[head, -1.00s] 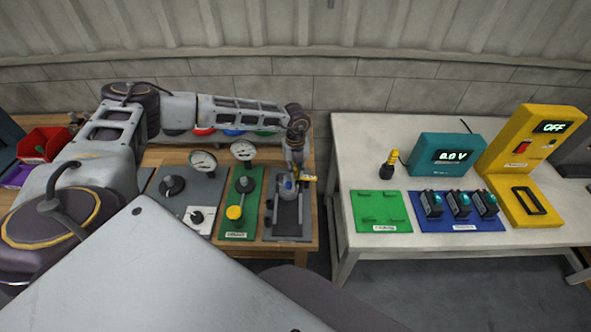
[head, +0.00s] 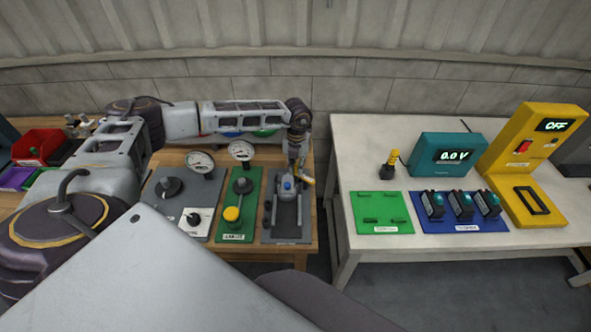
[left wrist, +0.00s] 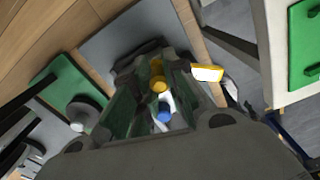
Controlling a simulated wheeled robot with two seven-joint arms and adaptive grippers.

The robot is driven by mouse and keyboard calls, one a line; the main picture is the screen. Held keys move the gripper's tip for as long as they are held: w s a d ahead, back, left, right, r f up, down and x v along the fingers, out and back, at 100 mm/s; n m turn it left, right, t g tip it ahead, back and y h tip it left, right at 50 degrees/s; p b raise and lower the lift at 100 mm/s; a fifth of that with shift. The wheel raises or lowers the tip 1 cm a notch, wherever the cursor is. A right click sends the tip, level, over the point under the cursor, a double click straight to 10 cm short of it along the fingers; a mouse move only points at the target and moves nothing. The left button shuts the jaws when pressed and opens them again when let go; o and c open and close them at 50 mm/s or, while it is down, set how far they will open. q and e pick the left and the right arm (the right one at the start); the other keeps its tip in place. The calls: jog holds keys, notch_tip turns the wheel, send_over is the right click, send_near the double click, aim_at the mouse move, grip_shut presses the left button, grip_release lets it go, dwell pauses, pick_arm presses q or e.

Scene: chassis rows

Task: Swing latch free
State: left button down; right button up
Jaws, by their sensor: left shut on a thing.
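The latch fixture is a dark grey plate (head: 290,238) at the right end of the wooden bench in the head view, with a grey metal body and a blue cap (head: 288,185) on it. My left gripper (head: 297,172) reaches down over the far part of this fixture. In the left wrist view its fingers (left wrist: 160,100) are around a yellow, rounded part of the latch (left wrist: 158,78), and the blue cap (left wrist: 164,113) shows between them. The fingers hide much of the latch, so its exact angle is unclear. My right gripper is not seen.
A gap separates the bench from the white table (head: 358,140), which holds a green plate (head: 383,226), a teal meter (head: 447,160) and a yellow unit (head: 538,150).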

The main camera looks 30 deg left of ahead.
pick_arm(q)
jog(key=m+b, duration=0.1)
jog(key=w+m, duration=0.1)
jog(key=m, duration=0.1)
jog(key=shift+w+d+f+b, duration=0.1)
jog(key=shift+w+b, duration=0.1)
jog(key=shift+b, duration=0.15)
jog(key=shift+w+d+m+b, duration=0.15)
jog(key=shift+w+m+b, duration=0.15)
jog(key=shift+m, duration=0.7)
jog(key=shift+w+d+m+b, duration=0.15)
jog(key=shift+m+b, duration=0.2)
jog(key=shift+m, duration=0.25)
jog(key=shift+w+d+m+b, duration=0.15)
jog(key=shift+m+b, duration=0.15)
jog(key=shift+m, duration=0.3)
jog(key=shift+w+d+m+b, duration=0.15)
jog(key=shift+m+b, duration=0.15)
jog(key=shift+m, duration=0.5)
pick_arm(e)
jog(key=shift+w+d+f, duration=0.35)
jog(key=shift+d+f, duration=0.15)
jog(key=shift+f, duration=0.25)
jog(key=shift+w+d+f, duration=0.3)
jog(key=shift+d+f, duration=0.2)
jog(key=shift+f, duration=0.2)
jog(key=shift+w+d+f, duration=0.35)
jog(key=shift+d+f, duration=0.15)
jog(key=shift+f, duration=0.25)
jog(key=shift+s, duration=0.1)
